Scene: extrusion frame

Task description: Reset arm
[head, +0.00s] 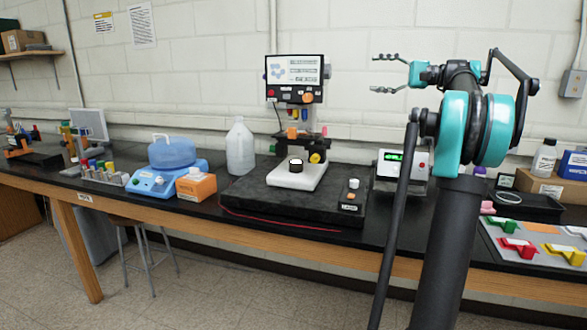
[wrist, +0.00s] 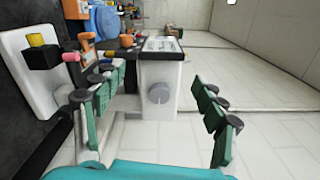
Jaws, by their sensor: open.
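My gripper (head: 374,73) is at the end of my raised teal and black arm, right of centre in the head view. It points left, with its two fingers spread apart and nothing between them. In front of the wall, it appears above and to the right of the black-base instrument (head: 235,190). In the wrist view my gripper (wrist: 160,78) is also open and empty, with one green-padded finger on each side. Between the fingers, farther off, a white box with a grey knob (wrist: 160,93) shows. The view there is turned sideways.
A long black bench carries a display screen (head: 294,79), a white jug (head: 240,150), an orange box (head: 196,186) and a blue device (head: 158,182). A box with a green readout (head: 394,168) stands behind my arm. Coloured parts (head: 518,247) lie at right.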

